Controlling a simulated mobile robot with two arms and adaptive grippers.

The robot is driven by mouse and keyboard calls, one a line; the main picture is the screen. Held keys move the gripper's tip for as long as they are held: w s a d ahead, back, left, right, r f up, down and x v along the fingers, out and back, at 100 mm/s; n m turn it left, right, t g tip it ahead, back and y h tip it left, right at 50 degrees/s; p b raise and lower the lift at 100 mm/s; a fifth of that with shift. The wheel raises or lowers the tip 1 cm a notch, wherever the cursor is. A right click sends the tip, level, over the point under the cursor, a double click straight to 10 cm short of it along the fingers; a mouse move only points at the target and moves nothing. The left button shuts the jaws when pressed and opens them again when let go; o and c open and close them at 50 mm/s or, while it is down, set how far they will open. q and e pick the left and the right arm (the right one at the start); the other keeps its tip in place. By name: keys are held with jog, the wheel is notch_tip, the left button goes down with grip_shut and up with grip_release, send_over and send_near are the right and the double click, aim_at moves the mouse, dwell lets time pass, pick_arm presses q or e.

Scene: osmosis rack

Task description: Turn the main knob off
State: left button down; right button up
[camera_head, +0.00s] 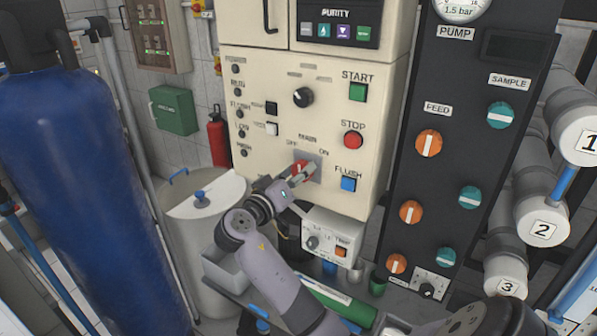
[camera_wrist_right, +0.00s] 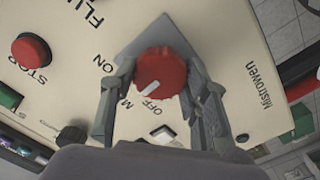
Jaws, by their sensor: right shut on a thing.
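The main knob (camera_head: 299,168) is red and sits on a grey plate on the cream cabinet front, between the OFF and ON labels. In the right wrist view the knob (camera_wrist_right: 163,70) is large, and its white pointer mark is turned toward the lower left, close to the OFF and MAIN lettering. My right gripper (camera_head: 303,172) is at the knob, with its fingers partly covering it. In the wrist view the right gripper (camera_wrist_right: 160,90) has one finger on each side of the knob, shut on it. My left gripper is not in view.
The green START (camera_head: 357,92), red STOP (camera_head: 353,140) and blue FLUSH (camera_head: 348,184) buttons are right of the knob. A small control box (camera_head: 332,235) is below. A white tank (camera_head: 207,220) stands lower left. A dark valve panel (camera_head: 455,130) is on the right.

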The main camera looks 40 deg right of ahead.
jog(key=n+p, duration=0.2)
jog(key=n, duration=0.2)
jog(key=shift+r+n, duration=0.15)
jog(key=shift+n, duration=0.15)
jog(key=shift+n+p, duration=1.25)
jog(key=shift+n, duration=0.55)
jog(key=o, duration=1.2)
jog(key=shift+f, duration=0.2)
jog(key=v, duration=1.2)
